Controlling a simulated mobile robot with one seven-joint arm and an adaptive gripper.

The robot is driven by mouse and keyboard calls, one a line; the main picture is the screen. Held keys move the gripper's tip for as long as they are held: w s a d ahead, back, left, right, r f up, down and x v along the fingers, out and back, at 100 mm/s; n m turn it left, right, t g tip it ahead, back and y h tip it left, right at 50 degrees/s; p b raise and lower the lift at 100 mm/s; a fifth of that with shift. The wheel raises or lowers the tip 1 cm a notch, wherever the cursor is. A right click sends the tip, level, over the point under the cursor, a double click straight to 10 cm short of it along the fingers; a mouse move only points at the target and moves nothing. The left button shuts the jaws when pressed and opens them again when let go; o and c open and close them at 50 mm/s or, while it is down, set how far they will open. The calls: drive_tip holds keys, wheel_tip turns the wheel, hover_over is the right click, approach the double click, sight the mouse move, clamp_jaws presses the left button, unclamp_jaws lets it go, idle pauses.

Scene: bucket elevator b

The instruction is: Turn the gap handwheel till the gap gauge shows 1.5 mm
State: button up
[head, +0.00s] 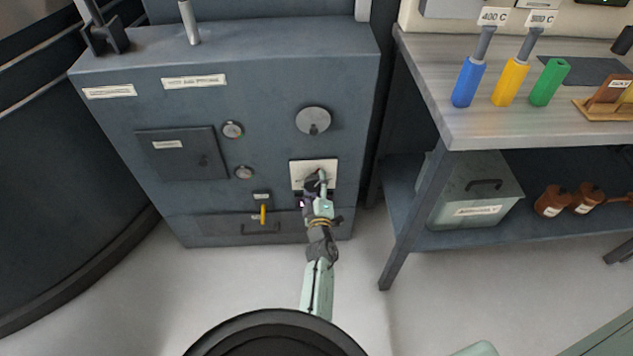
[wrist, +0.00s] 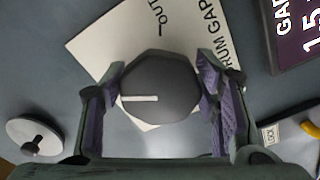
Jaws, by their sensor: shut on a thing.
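The gap handwheel (wrist: 160,88) is a dark, faceted round knob with a white pointer line. It sits on a white plate (wrist: 104,42) on which "OUT" and "RUM GAP" can be read. My gripper (wrist: 158,98) is shut on the handwheel, one purple-padded finger on each side. The gap gauge (wrist: 293,35) is a dark display at the upper right of the wrist view. It shows "GA" and "1.5", cut off by the picture edge. In the head view my gripper (head: 318,186) covers most of the handwheel in front of the plate (head: 300,167).
The blue-grey cabinet (head: 270,80) carries a grey disc with a small knob (head: 313,121) above the plate and a yellow lever (head: 263,214) at lower left. A bench (head: 440,85) with coloured handles stands to the right.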

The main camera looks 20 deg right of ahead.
drive_tip(key=shift+w+r+m, duration=0.1)
drive_tip(key=shift+m, duration=0.8)
drive_tip(key=shift+p, duration=0.3)
drive_tip(key=o, duration=1.1)
drive_tip(key=v, duration=0.7)
drive_tip(key=shift+s, duration=0.35)
drive_tip(key=shift+a, duration=0.15)
